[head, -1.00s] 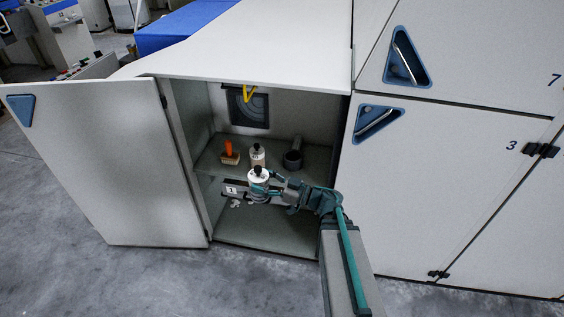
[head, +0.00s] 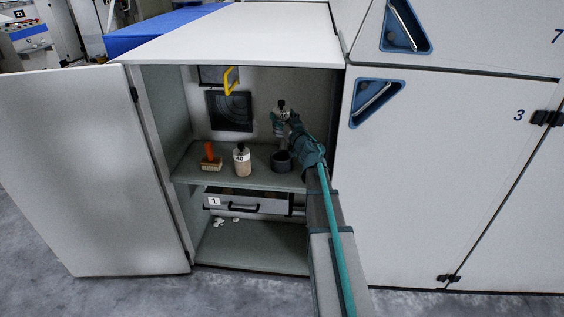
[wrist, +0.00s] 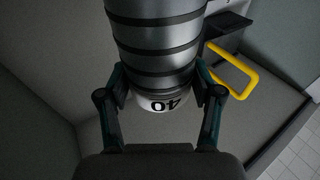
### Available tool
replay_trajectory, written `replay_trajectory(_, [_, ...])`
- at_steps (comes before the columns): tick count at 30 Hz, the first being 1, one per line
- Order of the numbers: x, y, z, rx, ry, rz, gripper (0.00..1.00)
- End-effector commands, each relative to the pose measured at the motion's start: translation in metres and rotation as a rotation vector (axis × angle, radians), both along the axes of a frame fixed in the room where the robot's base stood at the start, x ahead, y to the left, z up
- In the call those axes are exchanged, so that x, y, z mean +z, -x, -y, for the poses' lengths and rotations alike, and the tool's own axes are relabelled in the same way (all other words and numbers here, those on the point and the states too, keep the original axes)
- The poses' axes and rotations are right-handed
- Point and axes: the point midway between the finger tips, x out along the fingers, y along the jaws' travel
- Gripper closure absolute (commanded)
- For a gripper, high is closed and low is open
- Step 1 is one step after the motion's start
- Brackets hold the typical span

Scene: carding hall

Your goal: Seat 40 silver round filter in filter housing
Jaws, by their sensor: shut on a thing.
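My gripper (head: 280,120) is shut on a silver round filter (head: 283,105), marked 40. The wrist view shows the filter (wrist: 160,45) as a ribbed silver cylinder with dark bands, its 40 upside down between my fingers (wrist: 160,80). The filter is inside the open cabinet, held roughly upright and apart above the shelf. A dark round cup, apparently the filter housing (head: 281,164), stands on the shelf below it. Its inside is hard to see. A second pale filter-like canister (head: 242,162), also marked 40, stands on the shelf to the left of the housing.
A brush with an orange handle (head: 209,152) stands at the shelf's (head: 262,178) left. Below is a drawer marked 1 (head: 245,203). The cabinet door (head: 90,160) stands open at left.

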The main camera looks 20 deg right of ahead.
Motion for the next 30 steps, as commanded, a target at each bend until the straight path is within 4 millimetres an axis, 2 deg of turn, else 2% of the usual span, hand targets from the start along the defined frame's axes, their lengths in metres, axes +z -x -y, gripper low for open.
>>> replay_trajectory(6, [-0.036,0.0,0.001,-0.002,-0.001,-0.001,0.76])
replay_trajectory(14, [-0.057,0.0,0.0,-0.002,-0.001,-0.002,0.76])
replay_trajectory(21, [-0.092,0.0,0.0,-0.001,-0.001,-0.001,0.76])
replay_trajectory(30, [-0.094,0.0,0.0,0.0,0.001,0.0,0.76])
